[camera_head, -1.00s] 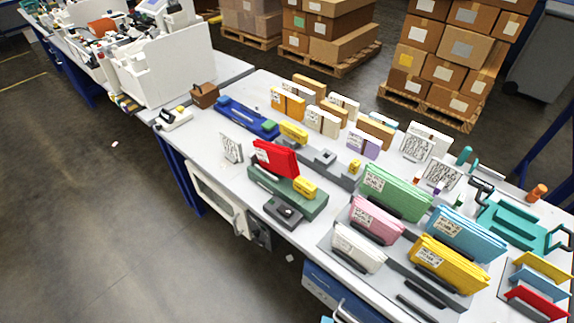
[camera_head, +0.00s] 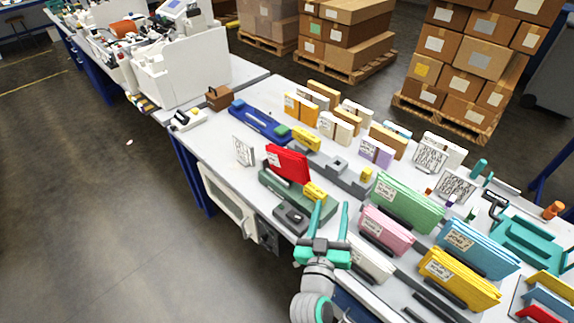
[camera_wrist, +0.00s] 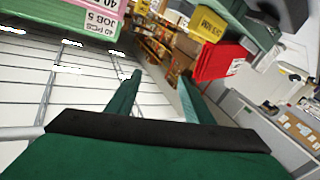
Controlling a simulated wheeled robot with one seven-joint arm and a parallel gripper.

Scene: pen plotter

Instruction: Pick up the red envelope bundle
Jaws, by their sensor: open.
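The red envelope bundle (camera_head: 288,163) stands upright with a white label at its left, in a green holder (camera_head: 290,195) on the bench. In the wrist view the red bundle (camera_wrist: 218,62) shows tilted at the upper right, beyond the right finger. My gripper (camera_head: 331,212) is open and empty, with teal fingers. It is at the bench's front edge, to the right of and nearer than the red bundle, apart from it. In the wrist view my gripper (camera_wrist: 160,88) has its two green fingers spread with nothing between them.
A yellow block (camera_head: 315,193) sits at the holder's right end, with a dark grey device (camera_head: 291,216) in front. Green (camera_head: 408,203), pink (camera_head: 386,230), white (camera_head: 369,262), blue (camera_head: 475,247) and yellow (camera_head: 458,279) bundles stand to the right. A white labelled card (camera_head: 243,151) stands at left.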

